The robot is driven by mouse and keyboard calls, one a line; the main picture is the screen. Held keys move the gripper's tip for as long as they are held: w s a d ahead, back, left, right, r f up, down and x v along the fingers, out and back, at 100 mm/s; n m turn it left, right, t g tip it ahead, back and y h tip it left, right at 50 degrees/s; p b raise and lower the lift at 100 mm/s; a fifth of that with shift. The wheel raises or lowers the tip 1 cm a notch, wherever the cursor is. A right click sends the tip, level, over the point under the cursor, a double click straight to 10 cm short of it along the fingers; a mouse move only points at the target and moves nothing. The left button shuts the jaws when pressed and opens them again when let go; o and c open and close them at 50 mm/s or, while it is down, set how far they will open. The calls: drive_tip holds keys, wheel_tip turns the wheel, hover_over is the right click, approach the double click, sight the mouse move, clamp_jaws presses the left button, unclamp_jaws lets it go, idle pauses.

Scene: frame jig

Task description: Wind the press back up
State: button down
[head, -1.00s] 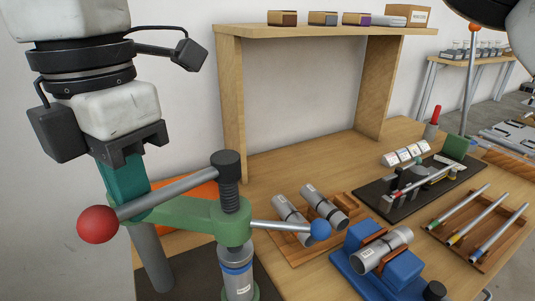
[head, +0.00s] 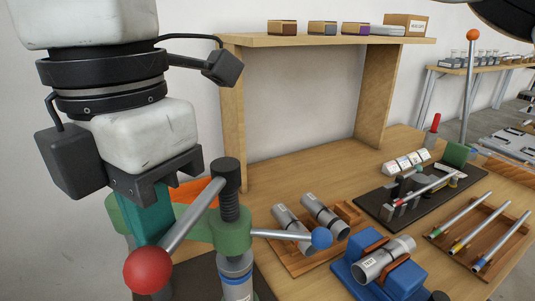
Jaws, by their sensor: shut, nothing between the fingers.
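The press has a green arm (head: 232,236) and a black threaded screw (head: 229,205) with a black cap. A steel crank bar (head: 192,215) runs from the cap toward the front left and ends in a red ball (head: 147,270). A second lever leaves the green hub to the right and ends in a blue ball (head: 321,238). Below the hub is a steel cylinder with a blue band (head: 236,275), cut off by the frame. My gripper (head: 150,228), with teal fingers, is shut and empty. It points down behind the crank bar, just above the red ball; I cannot tell whether they touch.
Steel cylinders (head: 292,224) lie on a wooden tray right of the press. A blue fixture (head: 372,270) holds another. A black board (head: 400,212) and a rack of rods (head: 478,235) stand further right. A wooden shelf (head: 320,40) rises behind.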

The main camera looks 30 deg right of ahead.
sight(188, 229)
drive_tip(key=s+d, duration=0.2)
drive_tip(key=shift+s+d+r, duration=0.25)
drive_tip(key=shift+s+r, duration=0.05)
drive_tip(key=shift+r, duration=0.1)
drive_tip(key=d, duration=0.1)
drive_tip(key=s+d, duration=0.1)
drive_tip(key=d, duration=0.1)
drive_tip(key=shift+s+d, duration=0.35)
drive_tip(key=d, duration=0.4)
drive_tip(key=shift+d, duration=0.1)
